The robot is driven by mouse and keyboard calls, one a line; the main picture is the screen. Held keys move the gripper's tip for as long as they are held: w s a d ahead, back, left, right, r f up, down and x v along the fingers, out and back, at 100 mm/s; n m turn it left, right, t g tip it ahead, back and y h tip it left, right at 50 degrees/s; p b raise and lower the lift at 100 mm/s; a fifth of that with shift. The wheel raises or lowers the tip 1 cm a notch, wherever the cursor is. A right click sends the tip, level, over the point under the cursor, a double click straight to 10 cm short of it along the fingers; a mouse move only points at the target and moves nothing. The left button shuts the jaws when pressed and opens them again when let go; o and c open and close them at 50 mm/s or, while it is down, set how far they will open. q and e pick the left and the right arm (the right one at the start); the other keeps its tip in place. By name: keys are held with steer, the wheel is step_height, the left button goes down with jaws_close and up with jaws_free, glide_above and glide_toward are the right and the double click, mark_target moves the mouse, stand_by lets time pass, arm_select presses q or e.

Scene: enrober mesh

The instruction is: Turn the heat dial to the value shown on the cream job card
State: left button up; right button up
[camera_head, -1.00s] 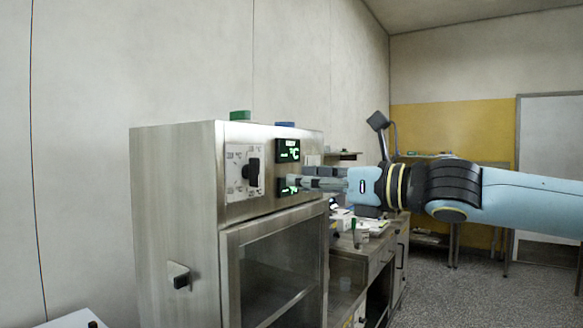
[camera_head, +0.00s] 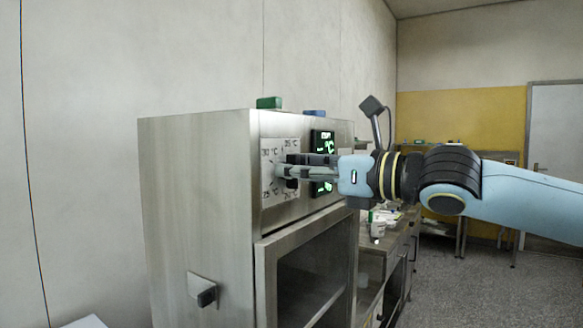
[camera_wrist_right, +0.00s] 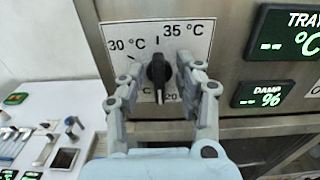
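The heat dial (camera_wrist_right: 158,70) is a black knob on a white scale plate (camera_wrist_right: 115,33) marked 30 °C and 35 °C above, with 20 partly visible below. In the head view the plate (camera_head: 267,151) is on the steel cabinet front, and my right gripper (camera_head: 284,170) covers the knob. In the right wrist view my right gripper (camera_wrist_right: 159,76) is open, one finger on each side of the knob, with gaps showing. I cannot make out a cream job card. My left gripper is not in view.
Two green-lit displays, an upper one (camera_head: 322,142) and a lower one (camera_head: 322,187), sit right of the dial. Green (camera_head: 269,103) and blue (camera_head: 315,113) items stand on top. A cluttered bench is behind.

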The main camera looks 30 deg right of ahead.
steer(key=shift+s+r, duration=0.1)
steer(key=shift+s, duration=0.1)
steer(key=shift+c, duration=2.6)
jaws_close()
arm_select(q)
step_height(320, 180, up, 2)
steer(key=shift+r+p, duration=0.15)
steer(key=shift+p, duration=0.95)
arm_select(e)
steer(key=m, duration=2.3)
steer(key=shift+w+d+f+m, duration=0.15)
steer(key=shift+d+f+m, duration=0.1)
steer(key=shift+f+m, duration=0.1)
